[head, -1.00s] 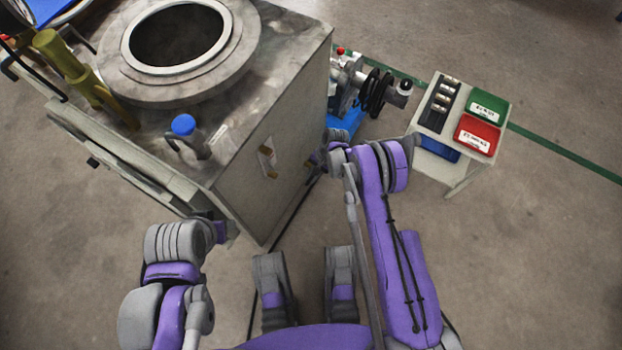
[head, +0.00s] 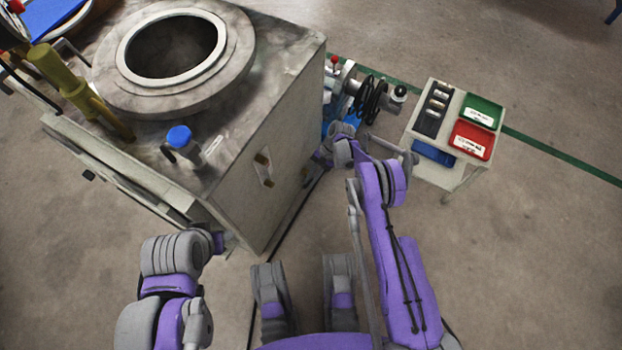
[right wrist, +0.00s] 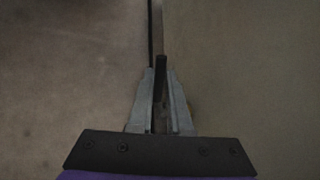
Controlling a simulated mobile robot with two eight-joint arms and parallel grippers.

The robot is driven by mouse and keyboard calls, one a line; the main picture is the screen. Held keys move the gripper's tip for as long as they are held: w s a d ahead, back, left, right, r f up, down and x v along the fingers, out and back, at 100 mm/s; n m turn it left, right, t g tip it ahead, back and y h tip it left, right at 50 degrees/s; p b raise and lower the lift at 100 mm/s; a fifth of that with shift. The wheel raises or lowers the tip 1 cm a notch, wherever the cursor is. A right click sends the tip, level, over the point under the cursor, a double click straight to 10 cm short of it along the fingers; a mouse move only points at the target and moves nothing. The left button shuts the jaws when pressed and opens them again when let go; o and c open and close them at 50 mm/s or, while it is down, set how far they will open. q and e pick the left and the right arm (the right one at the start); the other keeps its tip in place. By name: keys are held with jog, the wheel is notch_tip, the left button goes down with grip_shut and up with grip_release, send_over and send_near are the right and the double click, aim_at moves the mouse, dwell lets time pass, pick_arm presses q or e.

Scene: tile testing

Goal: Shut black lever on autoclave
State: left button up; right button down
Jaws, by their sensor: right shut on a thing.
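The autoclave (head: 235,200) is a worn grey metal box with a round open mouth on top, at the upper left of the head view. My right gripper (head: 314,160) is at its right side, low against the wall and partly hidden by my wrist. In the right wrist view my right gripper (right wrist: 161,98) has its fingers closed around a narrow black lever (right wrist: 161,68), which sticks out past the fingertips. Where the lever joins the autoclave is not clear. My left gripper (head: 222,241) is by the autoclave's front lower corner; its fingers are too unclear to read.
A small cart (head: 458,135) with green, red and blue bins stands at the right. Pump-like machinery (head: 345,95) sits behind the autoclave's right side. A blue-capped fitting (head: 180,138) and a brass post (head: 70,80) stand on top. The floor at lower right is clear.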

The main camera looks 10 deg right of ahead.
jog(key=c, duration=0.8)
grip_release()
jog(key=shift+c, duration=0.2)
jog(key=p+v, duration=0.2)
jog(key=v, duration=0.8)
jog(key=shift+w+d+r, duration=0.2)
jog(key=shift+d+r, duration=0.05)
jog(key=shift+r, duration=0.05)
